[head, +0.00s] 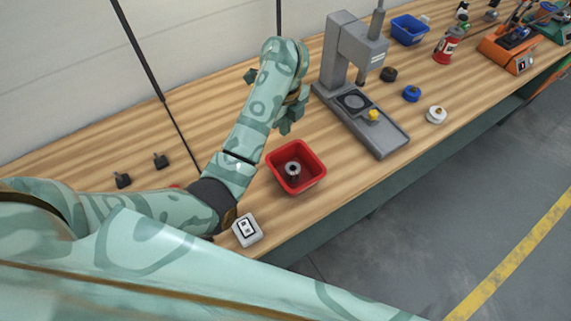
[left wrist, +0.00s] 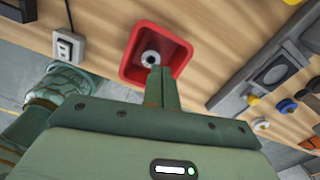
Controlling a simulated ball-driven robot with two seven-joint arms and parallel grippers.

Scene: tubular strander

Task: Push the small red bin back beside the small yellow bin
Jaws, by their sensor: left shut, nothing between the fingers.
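The small red bin (head: 316,159) stands on the wooden bench near its front edge, with a grey ringed metal part (head: 293,170) inside. The bin also shows in the left wrist view (left wrist: 127,68), just beyond my fingertips. My left gripper (head: 289,124) is shut and empty, on the wall side of the bin. In the left wrist view its closed fingers (left wrist: 160,82) overlap the bin's near rim; I cannot tell whether they touch it. I see no yellow bin in either view. My right gripper is not in view.
A grey press (head: 349,60) stands right of the gripper, with blue and white knobbed pieces beside it. A blue bin (head: 408,30) is farther back. A white switch box (head: 247,230) sits left of the red bin. Bare wood lies between the red bin and press.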

